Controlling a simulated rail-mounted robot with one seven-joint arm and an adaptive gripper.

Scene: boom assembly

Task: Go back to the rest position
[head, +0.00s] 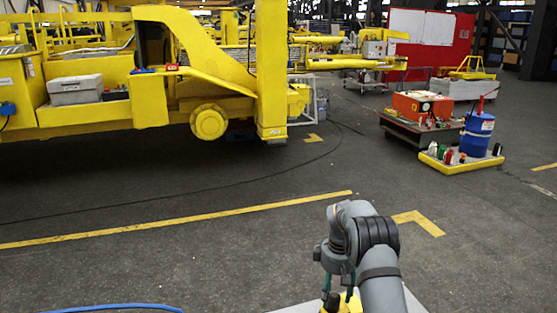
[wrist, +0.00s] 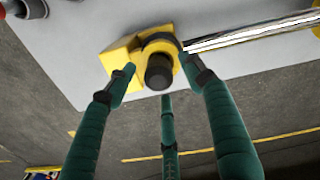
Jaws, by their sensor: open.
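My gripper (wrist: 164,88) has green fingers spread apart in the wrist view, open and with nothing clamped between them. A yellow part (wrist: 122,58) with a dark round end (wrist: 159,72) lies beyond the fingertips, between the left and right fingers. A shiny rod (wrist: 245,32) runs from it to the right. I cannot tell whether any finger touches the yellow part. In the head view my arm reaches down at the bottom right, and a bit of yellow (head: 342,303) shows beneath it. My gripper is mostly hidden there.
The yellow part lies on a light grey surface (wrist: 85,30). A large yellow machine (head: 100,110) stands at the left back. A blue drum (head: 477,133) on a yellow tray and an orange box (head: 420,104) stand at the right. The floor (head: 230,180) between is clear. A blue hose (head: 120,307) lies at the lower left.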

